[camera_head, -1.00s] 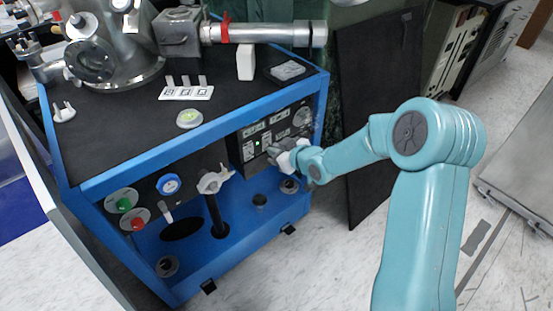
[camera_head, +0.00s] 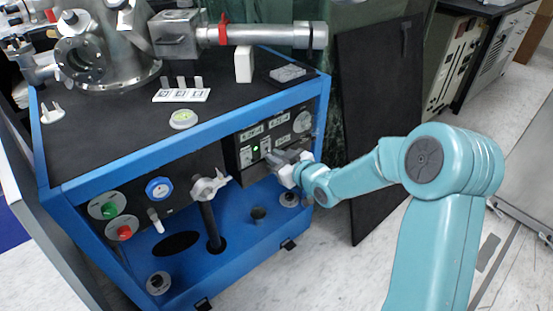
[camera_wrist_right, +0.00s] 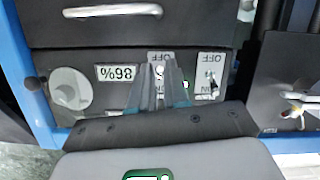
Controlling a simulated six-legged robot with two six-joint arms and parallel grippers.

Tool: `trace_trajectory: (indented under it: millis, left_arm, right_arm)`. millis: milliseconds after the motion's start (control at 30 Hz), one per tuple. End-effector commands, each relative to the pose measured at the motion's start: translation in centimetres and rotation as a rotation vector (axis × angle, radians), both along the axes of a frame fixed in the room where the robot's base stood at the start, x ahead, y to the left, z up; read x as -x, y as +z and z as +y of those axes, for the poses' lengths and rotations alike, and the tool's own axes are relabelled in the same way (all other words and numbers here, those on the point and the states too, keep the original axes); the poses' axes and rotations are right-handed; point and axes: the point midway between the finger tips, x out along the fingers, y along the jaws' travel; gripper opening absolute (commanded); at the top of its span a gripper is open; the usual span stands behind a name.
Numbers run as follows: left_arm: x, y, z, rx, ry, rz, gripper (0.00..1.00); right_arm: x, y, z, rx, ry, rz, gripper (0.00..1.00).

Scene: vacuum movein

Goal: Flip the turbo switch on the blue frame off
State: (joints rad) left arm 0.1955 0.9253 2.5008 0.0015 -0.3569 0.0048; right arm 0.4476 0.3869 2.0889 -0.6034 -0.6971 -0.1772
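The blue frame (camera_head: 130,168) carries a dark control panel (camera_head: 232,148) on its front right, with switch plates and a lit green light (camera_head: 256,149). In the right wrist view, upside down, two switch plates marked OFF and ON show: one (camera_wrist_right: 160,58) behind my fingertips, the other (camera_wrist_right: 212,75) beside it with a dark lever. Which is the turbo switch cannot be read. My right gripper (camera_head: 272,156) is at the panel, its fingers (camera_wrist_right: 161,72) together at the first plate's switch, partly hiding it. Contact cannot be told. My left gripper is not in view.
A metal vacuum chamber (camera_head: 100,52) and tube (camera_head: 260,36) stand on the frame's top. A valve handle (camera_head: 208,188) and green and red buttons (camera_head: 117,222) are left of the panel. A black board (camera_head: 375,120) stands to the right.

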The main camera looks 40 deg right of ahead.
Motion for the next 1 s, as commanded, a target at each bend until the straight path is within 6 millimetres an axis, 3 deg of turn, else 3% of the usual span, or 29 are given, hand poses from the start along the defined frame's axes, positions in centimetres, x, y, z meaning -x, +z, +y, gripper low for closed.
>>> trace_trajectory:
  millis: [333,467,1000]
  left_arm:
    - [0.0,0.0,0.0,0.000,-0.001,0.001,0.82]
    - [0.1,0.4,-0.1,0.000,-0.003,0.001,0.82]
    - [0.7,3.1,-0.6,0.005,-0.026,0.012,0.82]
  right_arm:
    - [0.1,0.0,0.0,0.000,0.001,0.002,0.36]
    - [1.1,0.4,-0.1,0.000,-0.001,0.003,0.36]
    - [13.4,4.1,-0.7,0.001,-0.004,0.001,0.36]
